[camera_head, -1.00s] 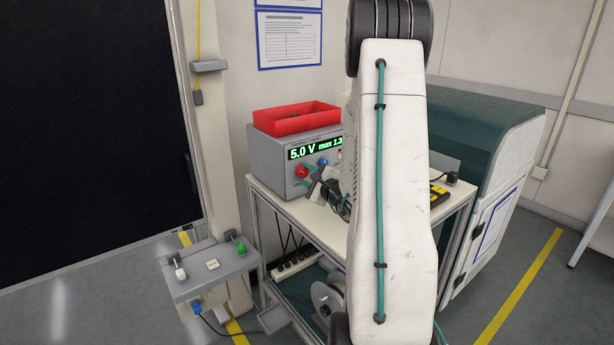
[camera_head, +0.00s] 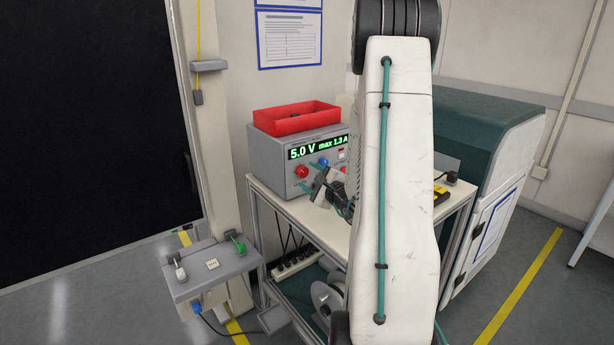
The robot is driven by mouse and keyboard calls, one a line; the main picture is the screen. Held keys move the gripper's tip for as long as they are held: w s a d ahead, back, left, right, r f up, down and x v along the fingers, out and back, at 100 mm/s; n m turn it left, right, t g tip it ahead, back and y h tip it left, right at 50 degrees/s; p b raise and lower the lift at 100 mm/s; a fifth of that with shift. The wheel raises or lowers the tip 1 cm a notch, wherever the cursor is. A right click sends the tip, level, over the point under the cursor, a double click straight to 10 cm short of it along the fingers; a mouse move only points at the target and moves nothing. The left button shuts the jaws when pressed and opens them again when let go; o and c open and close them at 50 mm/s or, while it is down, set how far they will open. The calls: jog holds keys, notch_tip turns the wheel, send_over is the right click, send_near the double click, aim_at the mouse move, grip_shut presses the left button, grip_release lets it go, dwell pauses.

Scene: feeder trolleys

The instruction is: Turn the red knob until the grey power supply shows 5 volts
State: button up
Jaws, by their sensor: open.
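The grey power supply (camera_head: 268,163) stands on the trolley top, and its green display (camera_head: 318,147) reads 5.0 V and max 1.3 A. The red knob (camera_head: 302,172) is on the left of its front panel, below the display. A blue knob (camera_head: 323,162) is to its right. My gripper (camera_head: 310,181) is just right of and below the red knob, in front of the panel. Its jaws are open and no object shows between them. The red knob is in plain view and looks clear of the fingers. My arm hides part of the trolley behind it.
A red tray (camera_head: 297,121) sits on top of the power supply. A yellow-and-black device (camera_head: 440,194) lies on the trolley (camera_head: 290,208) at right. A grey control box (camera_head: 208,268) stands front left. A green-grey cabinet (camera_head: 490,140) is at right.

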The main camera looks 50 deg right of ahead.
jog(key=v, duration=0.5)
jog(key=shift+s+a, duration=0.1)
jog(key=shift+s, duration=0.25)
